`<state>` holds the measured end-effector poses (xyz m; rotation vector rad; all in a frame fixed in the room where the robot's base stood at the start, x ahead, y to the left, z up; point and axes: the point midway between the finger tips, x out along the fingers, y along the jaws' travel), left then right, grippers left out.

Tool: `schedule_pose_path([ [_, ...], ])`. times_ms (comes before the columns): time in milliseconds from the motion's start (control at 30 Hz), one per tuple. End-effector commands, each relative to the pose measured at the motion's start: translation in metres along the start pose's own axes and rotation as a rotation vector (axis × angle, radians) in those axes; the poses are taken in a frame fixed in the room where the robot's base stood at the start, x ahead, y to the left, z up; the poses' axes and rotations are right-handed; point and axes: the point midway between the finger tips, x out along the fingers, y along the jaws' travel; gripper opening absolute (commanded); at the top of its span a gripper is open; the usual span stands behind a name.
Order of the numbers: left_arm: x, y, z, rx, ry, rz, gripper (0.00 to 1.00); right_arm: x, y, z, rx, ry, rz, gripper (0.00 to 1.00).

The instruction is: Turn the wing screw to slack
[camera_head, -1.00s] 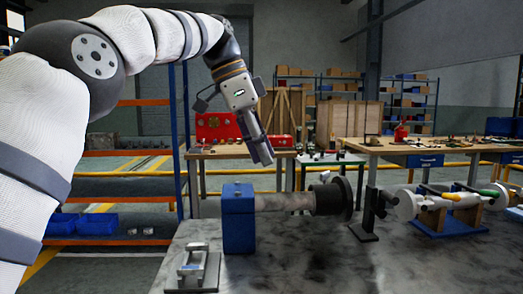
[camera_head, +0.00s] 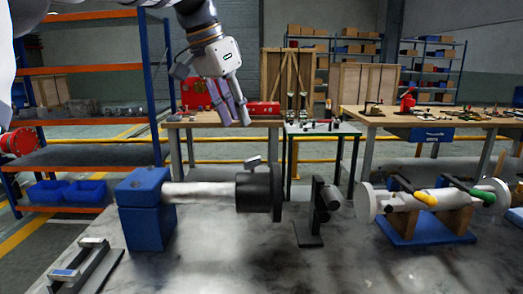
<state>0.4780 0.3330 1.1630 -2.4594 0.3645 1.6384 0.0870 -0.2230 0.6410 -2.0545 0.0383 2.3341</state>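A small grey wing screw (camera_head: 252,161) stands upright on top of a black cylindrical collar (camera_head: 256,190). The collar sits at the right end of a light metal shaft (camera_head: 205,192) that comes out of a blue block (camera_head: 146,208) on the worktop. My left gripper (camera_head: 236,122) hangs from above with its fingers pointing down. Its two fingers look apart with nothing between them. In the picture it is above and a little left of the wing screw, not touching it. My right gripper is out of view.
A black stand (camera_head: 315,212) stands right of the collar. Further right is a roller assembly on a blue base (camera_head: 425,230) with yellow and green handles. A metal fixture (camera_head: 88,265) lies front left. The worktop's front middle (camera_head: 270,265) is clear. A red round part (camera_head: 18,143) shows far left.

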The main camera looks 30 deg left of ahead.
Motion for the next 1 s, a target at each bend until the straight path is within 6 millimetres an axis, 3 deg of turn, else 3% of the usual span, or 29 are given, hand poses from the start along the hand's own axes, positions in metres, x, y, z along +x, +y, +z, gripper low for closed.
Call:
schedule_pose_path([
  [200, 0.058, 0.001, 0.001, 0.001, -0.007, 0.003, 0.28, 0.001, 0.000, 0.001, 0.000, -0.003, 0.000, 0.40],
  [400, 0.095, 0.001, 0.001, 0.002, -0.003, 0.002, 0.28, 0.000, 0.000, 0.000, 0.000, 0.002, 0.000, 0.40],
  [767, 0.107, 0.001, 0.000, 0.003, -0.001, 0.001, 0.28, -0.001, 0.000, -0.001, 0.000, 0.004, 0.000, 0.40],
  [900, 0.107, 0.001, 0.000, 0.003, -0.001, 0.001, 0.01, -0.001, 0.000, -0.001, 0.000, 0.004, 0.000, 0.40],
  [1000, 0.107, 0.000, 0.000, 0.003, -0.001, 0.001, 0.00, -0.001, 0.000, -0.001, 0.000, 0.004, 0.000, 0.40],
])
